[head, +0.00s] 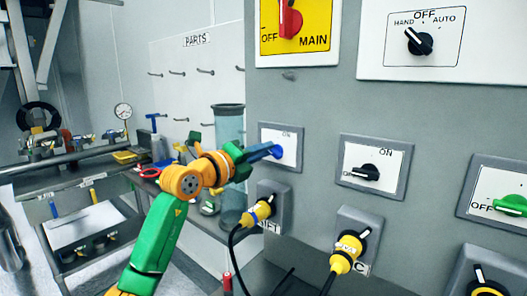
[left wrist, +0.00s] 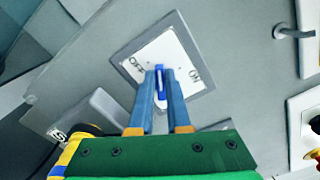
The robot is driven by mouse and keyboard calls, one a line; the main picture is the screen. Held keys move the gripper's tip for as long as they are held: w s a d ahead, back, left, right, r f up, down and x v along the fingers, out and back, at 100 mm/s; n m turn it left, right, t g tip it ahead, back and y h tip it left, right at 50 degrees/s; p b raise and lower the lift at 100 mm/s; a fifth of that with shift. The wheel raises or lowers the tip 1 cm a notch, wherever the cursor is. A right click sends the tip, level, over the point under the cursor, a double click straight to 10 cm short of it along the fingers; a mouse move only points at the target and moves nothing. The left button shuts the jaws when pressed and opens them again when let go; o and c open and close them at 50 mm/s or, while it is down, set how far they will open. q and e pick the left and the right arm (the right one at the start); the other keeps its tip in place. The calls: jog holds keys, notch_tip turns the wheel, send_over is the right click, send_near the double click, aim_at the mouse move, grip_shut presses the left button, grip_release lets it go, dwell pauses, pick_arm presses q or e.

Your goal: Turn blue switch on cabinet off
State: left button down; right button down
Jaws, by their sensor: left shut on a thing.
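The blue switch (head: 278,152) is on a white plate (head: 292,141) in a grey frame on the cabinet front. In the left wrist view the blue switch (left wrist: 160,78) sits between the labels OFF and ON on its plate. My left gripper (head: 264,152) reaches it from the left. In the left wrist view my left gripper's two blue fingers (left wrist: 162,102) stand on either side of the switch and are shut on it. The fingers partly hide the knob and plate, so I cannot tell its exact setting. My right gripper is not in view.
A black switch (head: 367,173) and a green switch (head: 512,205) are to the right on the cabinet. Yellow plugs (head: 346,252) with cables stick out below. A red main switch (head: 290,20) is above. A clear cylinder (head: 229,125) and a cluttered bench stand left.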

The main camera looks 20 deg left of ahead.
pick_arm(q)
jog(key=n, duration=0.5)
jog(key=shift+a+f+n+p, duration=0.1)
jog(key=shift+f+n+p, duration=0.15)
jog(key=shift+n+p, duration=0.05)
dwell(0.4)
jog(key=c, duration=0.9)
grip_release()
jog(key=shift+w+f, duration=0.1)
jog(key=b+v, duration=0.3)
jog(key=v, duration=0.4)
jog(key=shift+b, duration=0.4)
